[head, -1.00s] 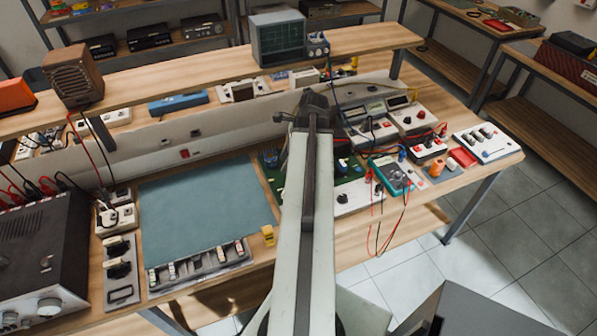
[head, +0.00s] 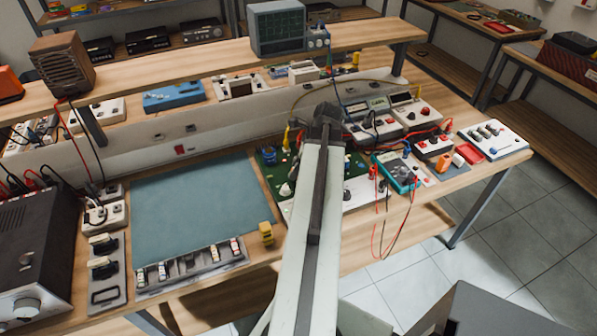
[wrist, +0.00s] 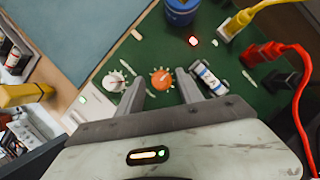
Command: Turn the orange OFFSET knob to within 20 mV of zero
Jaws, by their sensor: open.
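The orange knob (wrist: 162,79) sits on the green circuit board (wrist: 150,48) and has a pale pointer mark. My gripper (wrist: 160,75) is open; in the wrist view its two fingers show on either side of the orange knob, with visible gaps. I cannot tell whether the fingertips are down at knob height. A white knob (wrist: 114,82) stands just left of the left finger. In the head view my gripper (head: 327,108) is over the board (head: 268,170), and my arm hides much of it. A teal multimeter (head: 402,173) lies right of the board; its reading is not legible.
A blue cylinder (wrist: 181,12), a striped component (wrist: 209,77), a yellow plug (wrist: 238,20) and a red lead (wrist: 290,50) stand near the fingers. A blue-grey mat (head: 200,205) lies clear to the left. A shelf (head: 200,75) runs behind.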

